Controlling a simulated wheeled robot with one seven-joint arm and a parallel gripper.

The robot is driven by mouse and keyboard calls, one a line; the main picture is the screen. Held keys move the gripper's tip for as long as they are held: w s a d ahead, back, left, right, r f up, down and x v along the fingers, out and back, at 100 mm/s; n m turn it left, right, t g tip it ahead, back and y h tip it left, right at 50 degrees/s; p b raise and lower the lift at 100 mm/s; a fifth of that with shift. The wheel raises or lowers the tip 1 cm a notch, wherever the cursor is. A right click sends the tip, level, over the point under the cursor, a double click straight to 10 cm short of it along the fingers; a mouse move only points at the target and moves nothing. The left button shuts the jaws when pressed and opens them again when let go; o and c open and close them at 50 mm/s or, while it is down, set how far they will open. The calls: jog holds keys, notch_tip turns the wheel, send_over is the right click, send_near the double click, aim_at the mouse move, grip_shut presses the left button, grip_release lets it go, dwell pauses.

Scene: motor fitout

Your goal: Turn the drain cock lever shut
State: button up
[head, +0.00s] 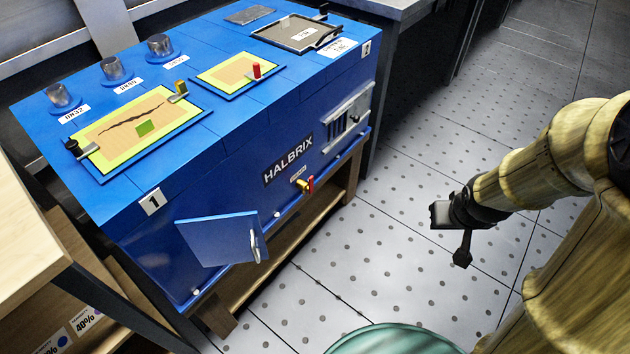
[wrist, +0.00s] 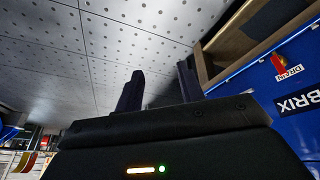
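The drain cock (head: 304,185) sits low on the front face of the blue Halbrix motor box (head: 225,185), below the name plate. It has a yellow body and a red lever. In the wrist view the red lever (wrist: 278,62) shows at the right edge next to a "DRAIN" label, and the picture is turned there. My gripper (head: 437,214) is out to the right of the box, over the floor, well apart from the lever. In the wrist view its two fingers (wrist: 158,90) stand apart with nothing between them. The lever's exact angle is too small to tell.
A blue door (head: 220,238) stands open from the box's front, left of the cock. A barred vent (head: 347,118) is to its right. The box rests on a wooden stand (head: 262,283). A pale table (head: 28,243) is at left. Perforated floor (head: 400,270) is clear between box and arm.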

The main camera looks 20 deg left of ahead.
aim_at(312, 179)
jog(key=w+a+f+n+t+y+b, duration=0.1)
jog(key=w+a+f+n+t+y, duration=0.2)
jog(key=w+a+f+n+y, duration=0.5)
jog(key=s+a+f+n+y+b, duration=0.1)
jog(key=a+f+y, duration=0.3)
jog(key=a+y, duration=0.4)
jog(key=shift+s+a+f+n+y, duration=0.15)
jog(key=shift+a+n+y, duration=0.25)
jog(key=shift+n, duration=0.5)
jog(key=b+x, duration=0.4)
jog(key=x, duration=1.3)
jog(key=shift+s+a+f+b, duration=0.1)
jog(key=shift+a+f+b, duration=0.1)
jog(key=shift+b, duration=0.15)
jog(key=shift+s+a+g, duration=0.1)
jog(key=shift+g, duration=0.2)
grip_shut()
